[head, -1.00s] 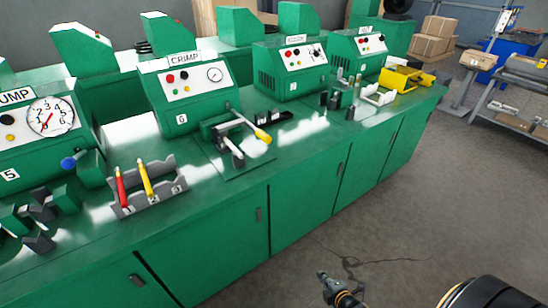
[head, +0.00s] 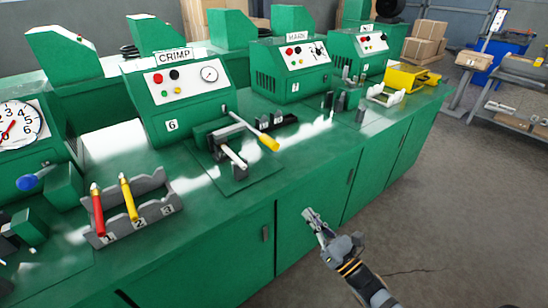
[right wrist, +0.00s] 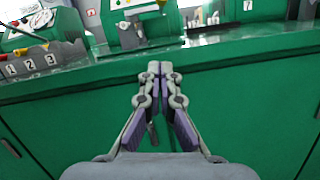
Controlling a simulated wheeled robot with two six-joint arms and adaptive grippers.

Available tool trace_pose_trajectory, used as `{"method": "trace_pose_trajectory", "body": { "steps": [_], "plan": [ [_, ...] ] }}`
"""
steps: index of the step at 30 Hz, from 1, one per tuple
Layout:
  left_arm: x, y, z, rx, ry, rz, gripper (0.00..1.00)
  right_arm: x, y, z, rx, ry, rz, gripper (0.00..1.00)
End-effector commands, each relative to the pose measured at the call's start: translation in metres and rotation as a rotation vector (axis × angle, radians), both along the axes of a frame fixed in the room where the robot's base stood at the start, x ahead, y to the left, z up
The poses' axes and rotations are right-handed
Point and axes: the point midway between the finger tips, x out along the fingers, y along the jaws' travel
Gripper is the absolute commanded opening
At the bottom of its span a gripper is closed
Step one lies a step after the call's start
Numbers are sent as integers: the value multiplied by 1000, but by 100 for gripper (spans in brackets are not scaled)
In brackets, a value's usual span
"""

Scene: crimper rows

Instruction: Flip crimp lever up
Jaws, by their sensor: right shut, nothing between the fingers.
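The lever slopes down toward the front right. My right gripper (head: 308,214) is in front of the cabinet doors, below the bench top and well short of the lever, apart from it. In the right wrist view its fingers (right wrist: 160,68) are together and empty, pointing at the bench front. My left gripper is not in the frames.
A grey numbered rack (head: 135,208) with red and yellow tools stands left of the press. A blue-knobbed lever (head: 28,182) is at the far left. The bench's front edge (head: 270,200) lies between my right gripper and the press. Floor at the right is open.

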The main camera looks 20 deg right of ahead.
Motion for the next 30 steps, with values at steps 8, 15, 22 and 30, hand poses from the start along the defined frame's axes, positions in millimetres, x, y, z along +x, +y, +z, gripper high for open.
{"method": "trace_pose_trajectory", "body": {
  "steps": [8, 15, 22, 30],
  "plan": [
    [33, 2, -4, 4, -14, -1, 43, 34, 10, 8, 1, -7, -2, 0],
    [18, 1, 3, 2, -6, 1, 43, 73, 21, 23, 6, -3, -5, 0],
    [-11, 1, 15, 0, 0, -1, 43, 119, 36, 34, 6, 0, -3, 0],
    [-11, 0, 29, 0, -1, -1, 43, 174, 53, 44, 5, 0, -1, 0]
  ]
}}
